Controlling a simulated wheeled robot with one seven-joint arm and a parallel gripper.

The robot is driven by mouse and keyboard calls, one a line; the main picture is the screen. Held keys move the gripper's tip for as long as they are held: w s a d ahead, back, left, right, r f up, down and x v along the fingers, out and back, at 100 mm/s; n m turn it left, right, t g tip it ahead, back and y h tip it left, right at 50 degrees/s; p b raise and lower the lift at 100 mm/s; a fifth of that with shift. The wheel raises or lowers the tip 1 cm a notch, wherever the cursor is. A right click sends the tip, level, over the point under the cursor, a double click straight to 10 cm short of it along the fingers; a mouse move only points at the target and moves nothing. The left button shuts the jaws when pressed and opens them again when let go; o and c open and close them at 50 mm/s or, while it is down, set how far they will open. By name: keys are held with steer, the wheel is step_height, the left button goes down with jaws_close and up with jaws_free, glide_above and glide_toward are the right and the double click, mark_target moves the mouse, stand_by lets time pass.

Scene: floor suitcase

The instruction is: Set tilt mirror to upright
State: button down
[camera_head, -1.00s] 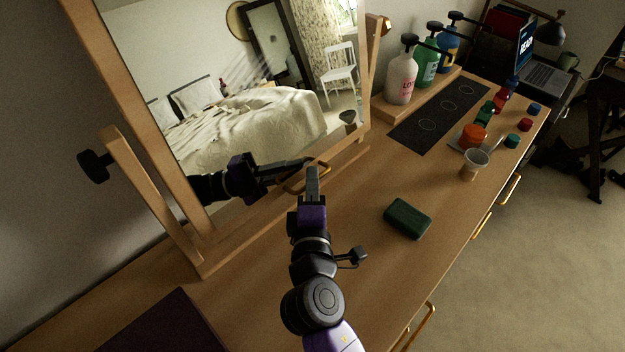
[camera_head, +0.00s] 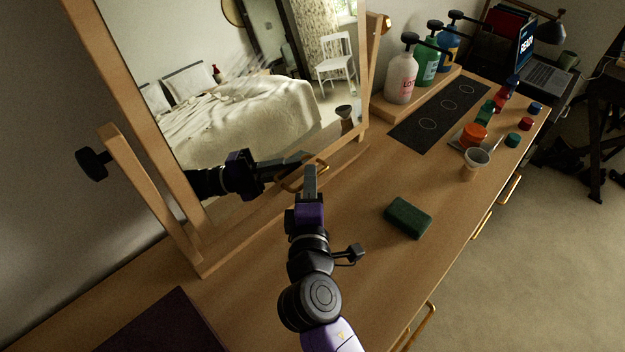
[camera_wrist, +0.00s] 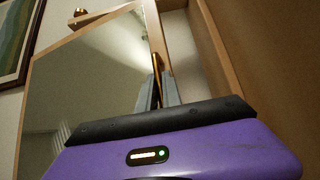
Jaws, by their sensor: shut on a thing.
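The tilt mirror (camera_head: 255,110) stands on the dresser at the left in a wooden frame, held between two wooden posts with a black knob (camera_head: 93,164) at the left pivot. A brass handle (camera_head: 318,172) is on the mirror's lower rail; it also shows in the wrist view (camera_wrist: 156,66). My gripper (camera_head: 310,172) is at this lower rail, shut on the brass handle. In the wrist view the grey fingers (camera_wrist: 160,95) close around the handle, with the mirror glass on the left. The fingers partly hide the handle.
A green sponge-like block (camera_head: 408,217) lies on the dresser right of my arm. A small cup (camera_head: 475,164), an orange jar (camera_head: 473,135) and pump bottles (camera_head: 402,78) stand farther back. A dark purple item (camera_head: 165,325) lies at the front left.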

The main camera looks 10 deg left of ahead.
mark_target(296, 178)
steer(key=w+a+b, duration=0.1)
steer(key=w+a+f+b, duration=0.1)
steer(key=a, duration=0.1)
steer(key=shift+w+a+f, duration=0.2)
steer(key=shift+w+a, duration=0.05)
steer(key=c, duration=1.8)
jaws_free()
steer(key=s+d+b, duration=0.1)
steer(key=s, duration=0.6)
steer(key=shift+s+r, duration=0.15)
steer(key=shift+s, duration=0.25)
